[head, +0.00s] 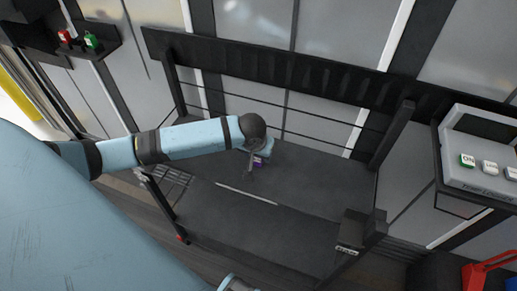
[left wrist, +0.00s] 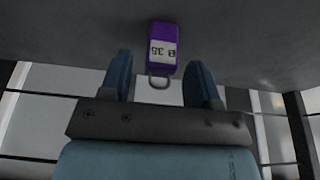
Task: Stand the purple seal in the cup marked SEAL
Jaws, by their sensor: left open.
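The purple seal (left wrist: 162,40) is a small block with a white printed label and a grey wire loop, lying or standing on the dark platform; I cannot tell which. In the left wrist view it is just beyond the fingertips, its loop between the fingers. My left gripper (left wrist: 161,70) is open, with nothing clamped. In the head view the left gripper (head: 256,164) is low over the platform and partly covers the seal (head: 259,160). A dark holder with a pale label (head: 347,250) is at the platform's front right; its lettering is too small to read. My right gripper is out of view.
The dark platform (head: 310,210) is mostly bare, with a rail (head: 300,75) along its back and posts at its sides. A grey button box (head: 485,165) is at the right. A shelf (head: 85,45) with a red and a green item is at upper left.

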